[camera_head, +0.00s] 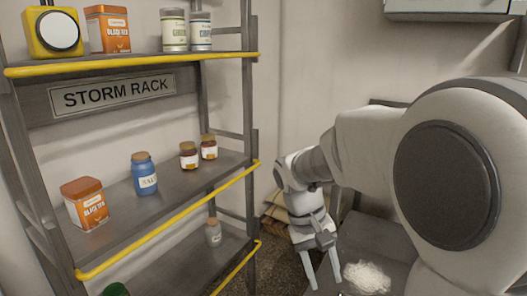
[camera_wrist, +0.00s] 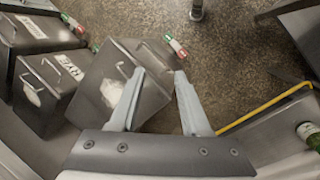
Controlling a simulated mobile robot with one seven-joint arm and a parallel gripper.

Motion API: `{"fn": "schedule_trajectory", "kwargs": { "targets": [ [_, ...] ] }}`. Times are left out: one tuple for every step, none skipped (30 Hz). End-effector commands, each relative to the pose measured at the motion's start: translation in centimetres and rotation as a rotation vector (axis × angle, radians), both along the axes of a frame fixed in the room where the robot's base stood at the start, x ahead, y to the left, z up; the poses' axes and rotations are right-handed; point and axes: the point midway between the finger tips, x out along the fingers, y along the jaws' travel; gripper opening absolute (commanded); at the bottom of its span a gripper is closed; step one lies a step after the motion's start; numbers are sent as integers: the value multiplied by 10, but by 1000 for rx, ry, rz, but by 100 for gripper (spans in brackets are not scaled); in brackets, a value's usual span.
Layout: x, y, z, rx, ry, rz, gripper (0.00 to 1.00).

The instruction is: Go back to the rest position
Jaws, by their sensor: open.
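My gripper (camera_head: 324,284) hangs fingers down to the right of the storm rack, apart from its shelves. The two fingers stand apart with nothing between them. The wrist view also shows my gripper (camera_wrist: 160,73) open and empty, above a grey metal bin (camera_wrist: 150,105) with a pale patch on its lid. The arm reaches in from the right of the head view and covers much of that side. The storm rack (camera_head: 112,93) stands at the left with yellow-edged shelves.
An orange tea tin (camera_head: 86,204), a blue salt jar (camera_head: 145,175) and two small brown jars stand on the middle shelf. A grey jar (camera_head: 213,232) stands lower. A bin labelled RYE (camera_wrist: 47,85) is left in the wrist view. Speckled floor (camera_wrist: 235,50) lies open beyond.

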Motion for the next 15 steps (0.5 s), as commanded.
{"fn": "schedule_trajectory", "kwargs": {
  "targets": [
    [-9, -4, 11, 29, -34, -7, 47],
    [-13, -5, 16, 46, -54, -7, 47],
    [-20, -7, 22, 68, -79, -10, 47],
    [-25, -8, 26, 83, -98, -11, 47],
    [-30, -9, 31, 99, -119, -12, 47],
    [-37, -10, 36, 119, -145, -14, 47],
    [-42, -12, 40, 132, -166, -16, 47],
    [-47, -13, 44, 146, -187, -17, 47],
    [-54, -14, 49, 163, -214, -18, 47],
    [-59, -15, 52, 175, -236, -18, 47],
    [-64, -16, 55, 187, -258, -19, 47],
    [-71, -16, 58, 203, -285, -20, 47],
    [-76, -17, 61, 212, -307, -20, 47],
    [-82, -18, 63, 222, -329, -20, 47],
    [-88, -18, 66, 236, -361, -22, 47]
  ]
}}
